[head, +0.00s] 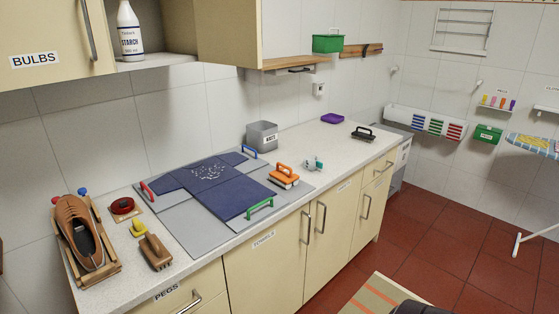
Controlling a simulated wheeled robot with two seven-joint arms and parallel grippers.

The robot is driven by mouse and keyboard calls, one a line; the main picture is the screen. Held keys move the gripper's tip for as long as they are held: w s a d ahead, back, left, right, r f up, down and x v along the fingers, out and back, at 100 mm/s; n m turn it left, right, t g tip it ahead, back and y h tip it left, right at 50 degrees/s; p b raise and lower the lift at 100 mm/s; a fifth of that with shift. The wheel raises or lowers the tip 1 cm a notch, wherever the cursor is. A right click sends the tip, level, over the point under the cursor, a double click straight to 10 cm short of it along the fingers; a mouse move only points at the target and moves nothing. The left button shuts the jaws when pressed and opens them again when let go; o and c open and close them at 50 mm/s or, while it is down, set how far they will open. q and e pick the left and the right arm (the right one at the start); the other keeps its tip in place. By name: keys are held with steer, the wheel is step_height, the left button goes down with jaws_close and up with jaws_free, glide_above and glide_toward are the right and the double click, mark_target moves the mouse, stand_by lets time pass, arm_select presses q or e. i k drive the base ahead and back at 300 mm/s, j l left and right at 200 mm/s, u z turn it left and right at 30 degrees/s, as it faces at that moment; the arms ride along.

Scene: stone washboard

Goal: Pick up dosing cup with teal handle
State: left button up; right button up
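A small pale cup with a teal handle (311,165) stands on the speckled stone counter (335,150). The teal handle is on the cup's right side. The cup is small in the picture, so I cannot see what is inside it. Neither of my grippers shows in the head view.
A grey bin (262,136), a purple dish (332,118) and a black-handled brush (363,133) stand farther back.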

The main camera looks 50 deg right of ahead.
mark_target(311, 163)
steer(key=z, duration=1.85)
steer(key=i+l+u, duration=0.1)
steer(key=i, duration=0.1)
